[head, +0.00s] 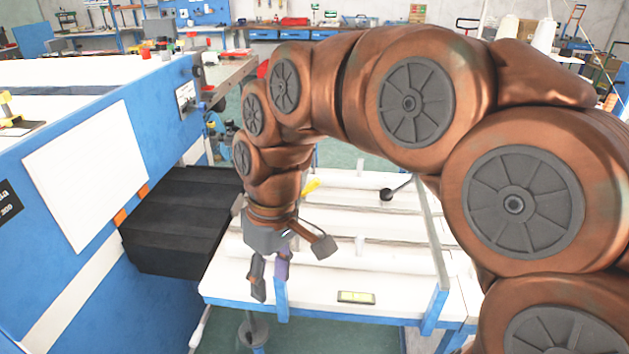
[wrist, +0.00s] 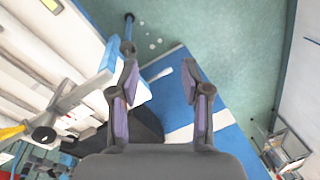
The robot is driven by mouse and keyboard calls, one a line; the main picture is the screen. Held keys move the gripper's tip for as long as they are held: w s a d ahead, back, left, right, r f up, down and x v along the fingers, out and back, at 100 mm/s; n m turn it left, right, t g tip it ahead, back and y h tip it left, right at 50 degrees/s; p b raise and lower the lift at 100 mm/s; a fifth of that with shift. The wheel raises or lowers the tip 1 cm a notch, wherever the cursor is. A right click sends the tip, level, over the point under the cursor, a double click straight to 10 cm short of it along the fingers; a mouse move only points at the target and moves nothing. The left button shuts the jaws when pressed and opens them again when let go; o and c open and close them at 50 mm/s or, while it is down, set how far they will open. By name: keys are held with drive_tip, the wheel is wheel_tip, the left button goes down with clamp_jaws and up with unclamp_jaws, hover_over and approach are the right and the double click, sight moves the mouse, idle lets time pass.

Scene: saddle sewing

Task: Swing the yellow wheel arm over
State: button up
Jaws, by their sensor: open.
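A yellow piece (head: 311,186) shows just right of my arm in the head view, over the white table; my arm hides part of what it joins. In the wrist view a yellow bar (wrist: 12,131) lies at the left edge, close to a dark round part (wrist: 43,134). I cannot tell for sure that this is the wheel arm. My gripper (head: 269,281) points down near the left front corner of the white table, apart from the yellow piece. In the wrist view my gripper (wrist: 160,76) is open, with nothing between its fingers.
The white table (head: 310,287) with blue edging has long white rollers and a black knob on a rod (head: 387,195). A black ribbed cover (head: 180,225) joins the blue machine (head: 90,245) on the left. Green floor (wrist: 225,45) is clear beyond the fingers.

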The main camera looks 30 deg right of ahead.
drive_tip(key=w+d+r+n+y, duration=0.1)
drive_tip(key=w+d+r+n, duration=0.2)
drive_tip(key=w, duration=0.6)
drive_tip(key=t+y, duration=0.1)
drive_tip(key=t, duration=0.2)
hover_over(319, 179)
drive_tip(key=s+d, duration=0.2)
drive_tip(key=f, duration=0.2)
drive_tip(key=shift+w+a+f+n, duration=0.3)
drive_tip(key=shift+w+f, duration=0.05)
drive_tip(key=shift+f, duration=0.2)
drive_tip(key=shift+p+x, duration=0.95)
drive_tip(key=shift+x, duration=1.9)
drive_tip(key=shift+w, duration=0.1)
drive_tip(key=shift+c, duration=0.3)
clamp_jaws()
